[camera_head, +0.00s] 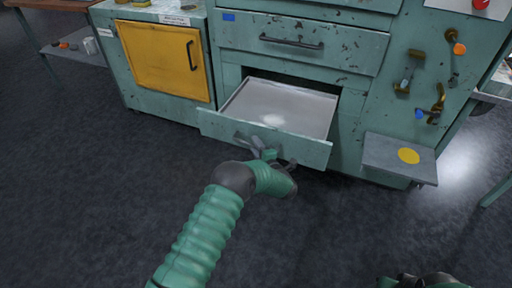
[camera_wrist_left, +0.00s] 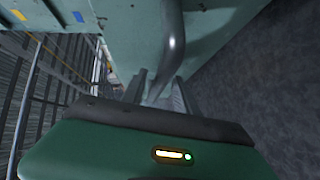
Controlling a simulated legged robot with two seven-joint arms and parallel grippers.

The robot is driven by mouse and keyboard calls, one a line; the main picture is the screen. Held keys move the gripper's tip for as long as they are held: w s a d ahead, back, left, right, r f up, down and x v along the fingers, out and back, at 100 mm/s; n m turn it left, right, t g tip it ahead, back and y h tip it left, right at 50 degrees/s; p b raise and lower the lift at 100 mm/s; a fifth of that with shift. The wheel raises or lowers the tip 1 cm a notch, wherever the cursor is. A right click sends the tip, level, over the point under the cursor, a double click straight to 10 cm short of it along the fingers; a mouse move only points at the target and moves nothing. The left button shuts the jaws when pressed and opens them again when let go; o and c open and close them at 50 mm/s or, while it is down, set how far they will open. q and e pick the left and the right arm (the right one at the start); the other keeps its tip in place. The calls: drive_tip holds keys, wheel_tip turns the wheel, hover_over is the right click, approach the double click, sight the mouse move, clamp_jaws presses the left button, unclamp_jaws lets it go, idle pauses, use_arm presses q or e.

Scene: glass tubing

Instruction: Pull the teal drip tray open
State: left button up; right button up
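The teal drip tray (camera_head: 315,150) is a wide drawer with a grey inside, low in the teal cabinet. It stands well out of its opening. Its floor is bare except for a pale shiny patch. My left gripper (camera_head: 262,148) is at the tray's front, at the bar handle. In the left wrist view, the curved grey handle (camera_wrist_left: 174,42) runs down between the two fingers of my left gripper (camera_wrist_left: 158,88), which look closed around it; the exact contact is partly hidden. Only a green and dark part of my right arm shows at the bottom right edge; its fingers are not clear.
A closed teal drawer (camera_head: 300,42) is above the tray. A yellow door (camera_head: 160,60) is to the left. Valves (camera_head: 408,75) and a grey shelf with a yellow disc (camera_head: 380,152) are to the right. The dark floor in front is clear.

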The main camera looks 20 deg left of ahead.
use_arm(q)
drive_tip(key=shift+s+d+r, duration=0.1)
drive_tip(key=shift+s+d, duration=0.1)
drive_tip(key=shift+d, duration=0.05)
drive_tip(key=p+v, duration=0.5)
drive_tip(key=v, duration=1.1)
drive_tip(key=shift+d, duration=0.15)
